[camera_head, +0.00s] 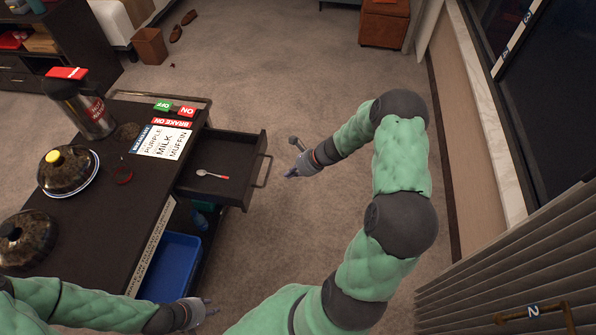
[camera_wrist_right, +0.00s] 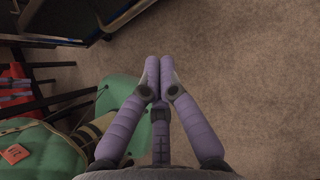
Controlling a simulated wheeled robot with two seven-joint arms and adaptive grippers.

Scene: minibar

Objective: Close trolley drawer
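The trolley (camera_head: 85,240) is dark and stands at the left in the head view. Its drawer (camera_head: 236,146) is pulled out to the right, with a handle (camera_head: 263,171) on its front and a spoon (camera_head: 212,175) with a red handle lying inside. My right gripper (camera_head: 290,174) is just right of the handle, apart from it. In the right wrist view its purple fingers (camera_wrist_right: 160,82) are drawn together with nothing between them. My left gripper (camera_head: 208,308) is low in the head view, beside the blue bin; its finger opening is unclear.
On the trolley top are a flask (camera_head: 82,108), two domed dishes (camera_head: 68,170) and a printed card (camera_head: 160,140). A blue bin (camera_head: 172,262) sits below the drawer level. Carpet (camera_head: 280,90) is free beyond the drawer; a slatted panel (camera_head: 520,280) stands at right.

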